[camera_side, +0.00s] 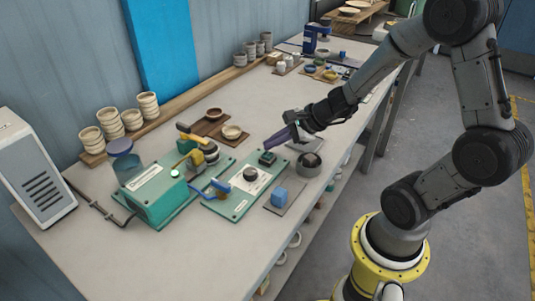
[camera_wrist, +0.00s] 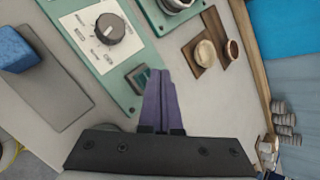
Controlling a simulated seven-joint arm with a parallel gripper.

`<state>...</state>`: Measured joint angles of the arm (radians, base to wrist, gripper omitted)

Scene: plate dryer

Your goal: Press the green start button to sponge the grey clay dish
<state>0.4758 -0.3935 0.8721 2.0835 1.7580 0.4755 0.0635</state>
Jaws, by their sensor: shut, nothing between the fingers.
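My gripper (camera_side: 270,146) is shut and empty, its purple fingers reaching down and left toward the panel. In the wrist view its fingertips (camera_wrist: 160,74) are beside a dark square housing with a dull green face, which looks like the start button (camera_wrist: 138,77). The button also shows in the side view (camera_side: 267,158), just below the fingertips. I cannot tell whether they touch it. It sits at the far end of the green control panel (camera_side: 222,203), which has a black knob (camera_side: 250,174). A round grey dish-like piece (camera_side: 210,150) sits at the green machine, partly hidden.
The green machine (camera_side: 158,197) with yellow and blue arms stands left of the panel. A blue block (camera_side: 279,197) lies on a grey pad at the right. A dark round container (camera_side: 308,164) is near the gripper. Small bowls (camera_side: 232,132) rest on brown boards behind.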

